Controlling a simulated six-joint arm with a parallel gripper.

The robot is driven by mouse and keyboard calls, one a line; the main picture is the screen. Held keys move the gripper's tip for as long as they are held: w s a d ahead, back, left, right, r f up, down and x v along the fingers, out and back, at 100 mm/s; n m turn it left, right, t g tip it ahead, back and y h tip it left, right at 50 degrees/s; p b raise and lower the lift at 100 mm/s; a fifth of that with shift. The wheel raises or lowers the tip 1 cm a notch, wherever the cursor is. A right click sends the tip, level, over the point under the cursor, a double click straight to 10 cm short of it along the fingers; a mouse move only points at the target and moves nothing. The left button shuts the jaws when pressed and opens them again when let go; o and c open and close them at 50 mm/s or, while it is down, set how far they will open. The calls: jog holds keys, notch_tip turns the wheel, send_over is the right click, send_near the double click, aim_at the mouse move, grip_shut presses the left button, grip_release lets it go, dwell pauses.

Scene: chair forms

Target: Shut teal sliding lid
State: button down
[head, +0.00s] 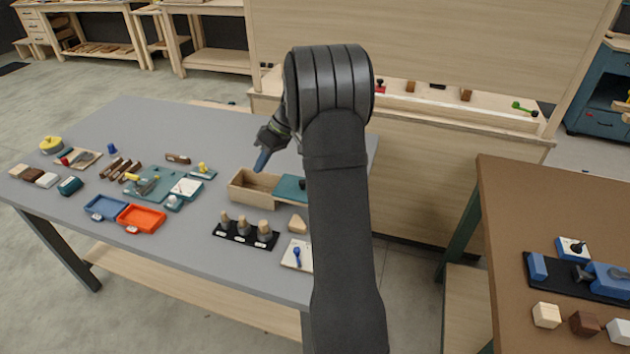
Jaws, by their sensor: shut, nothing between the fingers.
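My gripper (261,162) is shut and empty. It points down, above and behind the open part of the box, apart from the lid in the picture.
A black stand with wooden pegs (243,235), a wooden wedge (297,224) and a white card with a blue piece (297,254) lie in front of the box. Blue (106,207) and orange (141,218) trays lie to the left.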

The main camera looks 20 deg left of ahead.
jog(key=w+d+m+t+y, duration=0.15)
jog(key=d+m, duration=0.25)
jog(key=d, duration=0.4)
jog(key=w+d+m+t, duration=0.2)
jog(key=d+m+t, duration=0.15)
jog(key=d, duration=0.35)
jog(key=w+d+m+t, duration=0.2)
jog(key=d+m, duration=0.2)
jog(key=d, duration=0.4)
jog(key=x, duration=0.9)
jog(key=shift+s+a, duration=0.25)
jog(key=shift+a, duration=0.1)
jog(key=shift+s+a, duration=0.15)
jog(key=shift+a, duration=0.45)
jog(key=shift+s+a, duration=0.2)
jog(key=shift+a, duration=0.4)
jog(key=shift+s+a+f, duration=0.1)
jog(key=shift+s+a, duration=0.1)
jog(key=shift+a, duration=0.55)
